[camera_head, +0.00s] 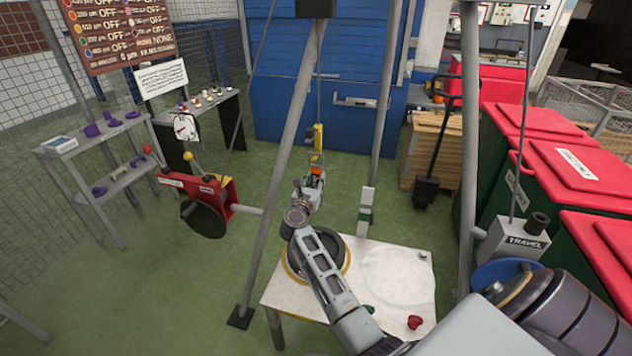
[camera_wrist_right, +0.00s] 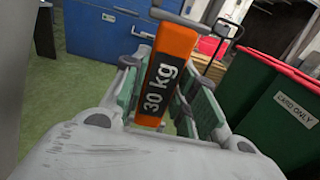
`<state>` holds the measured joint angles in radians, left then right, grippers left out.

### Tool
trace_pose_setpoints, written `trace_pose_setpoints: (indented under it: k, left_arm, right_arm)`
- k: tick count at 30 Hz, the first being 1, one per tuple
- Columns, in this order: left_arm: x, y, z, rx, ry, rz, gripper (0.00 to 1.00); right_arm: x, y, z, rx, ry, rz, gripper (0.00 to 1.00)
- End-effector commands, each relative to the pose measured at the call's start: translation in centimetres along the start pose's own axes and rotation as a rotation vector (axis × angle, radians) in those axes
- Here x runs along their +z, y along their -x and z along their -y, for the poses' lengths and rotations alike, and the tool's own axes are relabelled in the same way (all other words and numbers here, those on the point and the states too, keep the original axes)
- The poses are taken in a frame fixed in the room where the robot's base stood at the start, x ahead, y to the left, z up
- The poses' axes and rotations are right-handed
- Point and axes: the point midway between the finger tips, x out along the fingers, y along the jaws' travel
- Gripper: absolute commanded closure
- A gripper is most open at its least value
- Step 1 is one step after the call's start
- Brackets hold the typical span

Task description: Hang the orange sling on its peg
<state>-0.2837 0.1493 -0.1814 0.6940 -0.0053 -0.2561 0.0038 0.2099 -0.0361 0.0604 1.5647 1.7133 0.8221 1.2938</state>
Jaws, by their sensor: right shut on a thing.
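My right gripper (camera_head: 316,182) is shut on an orange piece marked "30 kg" (camera_wrist_right: 170,72), which I take to be the orange sling. In the right wrist view it stands slightly tilted between the two fingers. In the head view only a small orange patch (camera_head: 316,171) shows at the fingertips. A yellow hanging block (camera_head: 318,137) is just above it on a thin line; I cannot tell whether the two touch. I cannot make out which part is the peg. My left gripper is not in view.
A white table (camera_head: 400,255) with a dark ring-shaped part (camera_head: 318,255) lies below my right arm. Frame legs (camera_head: 285,150) stand on both sides. A red-and-black device (camera_head: 208,203) is at left. Red-lidded green bins (camera_head: 570,165) and a TRAVEL box (camera_head: 518,242) are at right.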

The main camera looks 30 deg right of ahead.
Motion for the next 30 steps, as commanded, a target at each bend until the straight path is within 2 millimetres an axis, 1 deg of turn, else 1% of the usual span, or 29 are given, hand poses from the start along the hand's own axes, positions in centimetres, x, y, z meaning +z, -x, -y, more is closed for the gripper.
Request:
trace_pose_setpoints:
  k: [1, 21, 30]
  left_arm:
    - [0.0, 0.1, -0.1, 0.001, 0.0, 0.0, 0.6]
    - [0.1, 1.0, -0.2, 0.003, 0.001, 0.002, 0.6]
    - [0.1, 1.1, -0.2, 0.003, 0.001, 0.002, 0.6]
  right_arm:
    - [0.3, 0.0, 0.0, 0.0, -0.001, 0.002, 0.96]
    - [1.5, 0.0, 0.0, 0.0, 0.0, 0.002, 0.96]
    - [1.6, 0.0, 0.0, 0.0, 0.0, 0.002, 0.96]
